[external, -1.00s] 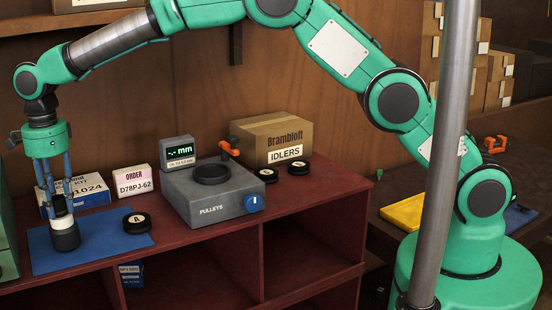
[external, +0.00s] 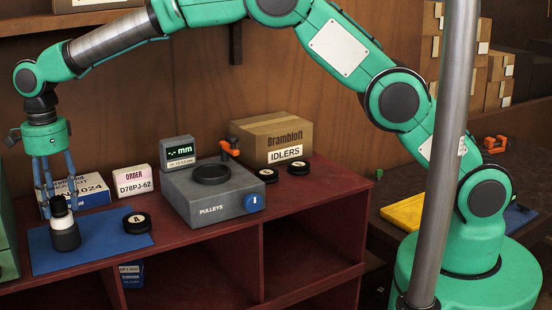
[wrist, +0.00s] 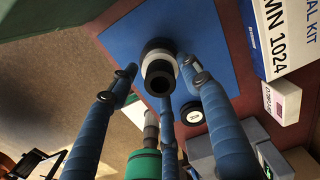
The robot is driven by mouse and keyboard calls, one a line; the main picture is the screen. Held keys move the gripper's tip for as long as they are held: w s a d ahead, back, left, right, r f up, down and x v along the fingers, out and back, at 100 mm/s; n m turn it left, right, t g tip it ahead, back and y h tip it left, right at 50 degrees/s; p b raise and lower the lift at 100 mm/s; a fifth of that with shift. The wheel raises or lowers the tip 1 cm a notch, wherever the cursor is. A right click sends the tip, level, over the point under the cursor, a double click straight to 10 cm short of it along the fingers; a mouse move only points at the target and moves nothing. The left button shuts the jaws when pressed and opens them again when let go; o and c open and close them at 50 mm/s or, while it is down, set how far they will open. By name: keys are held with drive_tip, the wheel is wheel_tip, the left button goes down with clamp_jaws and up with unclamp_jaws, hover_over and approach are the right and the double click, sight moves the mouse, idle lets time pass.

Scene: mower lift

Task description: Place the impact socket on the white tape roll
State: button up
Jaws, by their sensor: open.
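The impact socket (external: 59,205), a short black cylinder with a round hole, sits on top of the white tape roll (external: 64,224). The roll shows as a pale band on a wider black round base (external: 65,240), on the blue mat. In the wrist view the socket (wrist: 158,84) is nearest the camera, with the white ring (wrist: 149,60) and black base behind it. My gripper (external: 58,198) is open above and around the stack; its blue fingers stand apart from the socket in the wrist view (wrist: 164,82). The roll's underside is hidden.
A black disc marked A (external: 136,222) lies at the right of the blue mat (external: 105,250). The grey PULLEYS gauge (external: 212,205) and IDLERS carton (external: 270,138) are farther right.

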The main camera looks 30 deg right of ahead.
sight(57, 199)
wheel_tip(57, 199, up, 12)
drive_tip(key=shift+f, duration=0.25)
idle(0.3)
idle(0.8)
